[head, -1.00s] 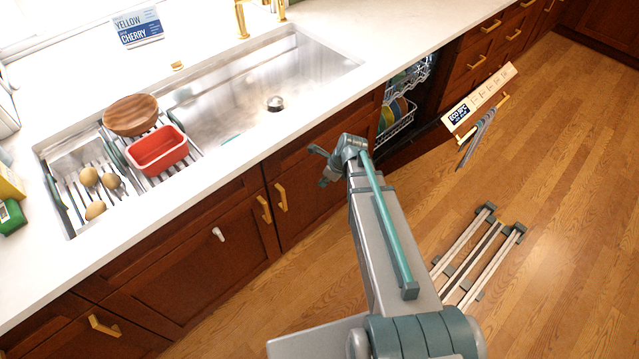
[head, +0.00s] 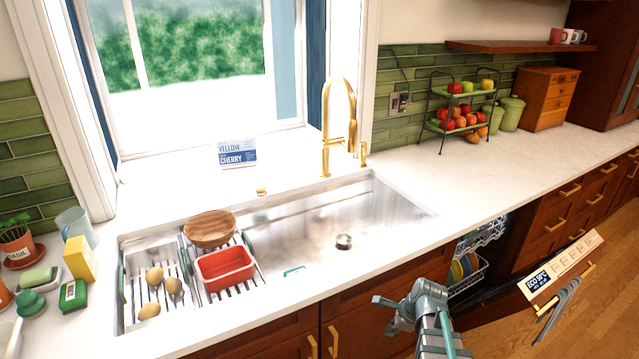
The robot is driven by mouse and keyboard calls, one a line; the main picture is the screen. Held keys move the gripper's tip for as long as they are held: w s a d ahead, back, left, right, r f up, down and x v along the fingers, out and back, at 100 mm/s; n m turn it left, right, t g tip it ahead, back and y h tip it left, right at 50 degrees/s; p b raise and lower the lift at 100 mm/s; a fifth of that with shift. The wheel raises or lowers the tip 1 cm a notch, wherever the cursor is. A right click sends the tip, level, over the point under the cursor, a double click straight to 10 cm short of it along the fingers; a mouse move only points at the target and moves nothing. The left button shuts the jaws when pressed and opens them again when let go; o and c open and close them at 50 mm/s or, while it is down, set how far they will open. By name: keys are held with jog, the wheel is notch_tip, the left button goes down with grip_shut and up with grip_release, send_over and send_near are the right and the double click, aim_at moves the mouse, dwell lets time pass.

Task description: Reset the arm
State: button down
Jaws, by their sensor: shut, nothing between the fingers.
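My gripper (head: 384,312) shows in the head view at the lower middle, in front of the counter's front edge and below the sink. It is shut and holds nothing. My arm comes up from the bottom of the picture behind it. The gripper is small here and partly side-on. It appears apart from the counter and cabinet fronts.
The dishwasher door (head: 565,272) hangs partly open at the right, with dishes in the rack (head: 466,274) behind it. The sink (head: 300,235) holds a red tub (head: 224,268), a wooden bowl (head: 210,229) and several potato-like items (head: 154,275). The counter's right stretch (head: 450,180) is mostly clear.

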jog(key=s+a+f+n+g+h, duration=0.2)
jog(key=s+f+n+g, duration=0.3)
jog(key=s+f+n, duration=1.05)
jog(key=s+a+f+n+g, duration=0.1)
jog(key=s+f, duration=0.2)
jog(key=s, duration=0.4)
jog(key=s+a+f+n+g, duration=0.1)
jog(key=s+f, duration=0.3)
jog(key=s, duration=0.4)
jog(key=s+a+f+n+g+h, duration=0.1)
jog(key=s+f+n+g, duration=0.1)
jog(key=s, duration=0.6)
notch_tip(320, 180, down, 2)
jog(key=shift+a+f+n+g, duration=0.1)
jog(key=shift+a+n+g, duration=0.15)
jog(key=shift+n, duration=0.5)
